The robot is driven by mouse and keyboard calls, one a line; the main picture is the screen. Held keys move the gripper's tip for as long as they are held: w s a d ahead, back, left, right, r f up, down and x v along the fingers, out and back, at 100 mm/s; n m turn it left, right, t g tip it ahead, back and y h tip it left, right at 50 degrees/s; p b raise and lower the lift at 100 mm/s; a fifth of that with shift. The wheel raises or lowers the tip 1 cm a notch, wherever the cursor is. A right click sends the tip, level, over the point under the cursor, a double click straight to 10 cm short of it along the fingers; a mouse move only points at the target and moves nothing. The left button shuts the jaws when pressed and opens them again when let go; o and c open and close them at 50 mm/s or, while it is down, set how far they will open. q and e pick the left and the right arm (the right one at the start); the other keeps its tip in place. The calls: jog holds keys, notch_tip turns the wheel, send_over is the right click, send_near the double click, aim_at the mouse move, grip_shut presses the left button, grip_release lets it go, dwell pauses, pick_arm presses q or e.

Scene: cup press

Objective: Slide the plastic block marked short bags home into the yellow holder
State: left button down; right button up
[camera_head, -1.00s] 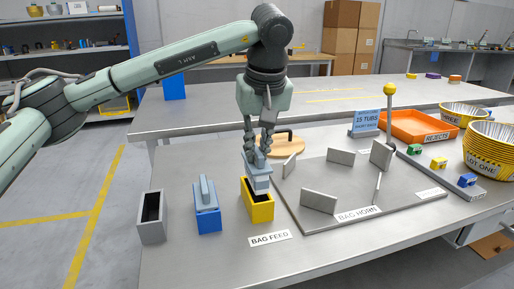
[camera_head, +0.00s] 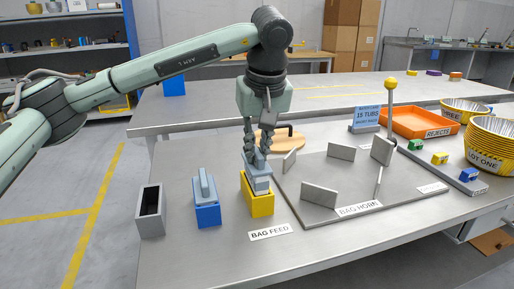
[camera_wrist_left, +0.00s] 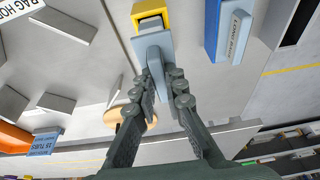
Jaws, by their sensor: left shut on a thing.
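My left gripper (camera_head: 256,150) points down and is shut on the handle of a grey-blue plastic block (camera_head: 258,184). The block is upright at the mouth of the yellow holder (camera_head: 260,206), its lower end at or inside the opening; how deep it sits is hard to tell. In the left wrist view, the fingers (camera_wrist_left: 163,85) close around the block's handle (camera_wrist_left: 152,48), with the yellow holder (camera_wrist_left: 148,9) just beyond. I cannot read a marking on the held block. My right gripper is not in view.
Left of the yellow holder stand a blue holder (camera_head: 208,216) with a similar block (camera_head: 205,187) in it and an empty grey holder (camera_head: 150,225). A grey plate (camera_head: 320,222) with upright fins lies to the right. The bench front is clear.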

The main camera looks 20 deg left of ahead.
aim_at(257, 167)
pick_arm(q)
jog(key=shift+f+b, duration=1.45)
jog(key=shift+f, duration=0.7)
jog(key=c, duration=1.5)
grip_release()
jog(key=v, duration=1.2)
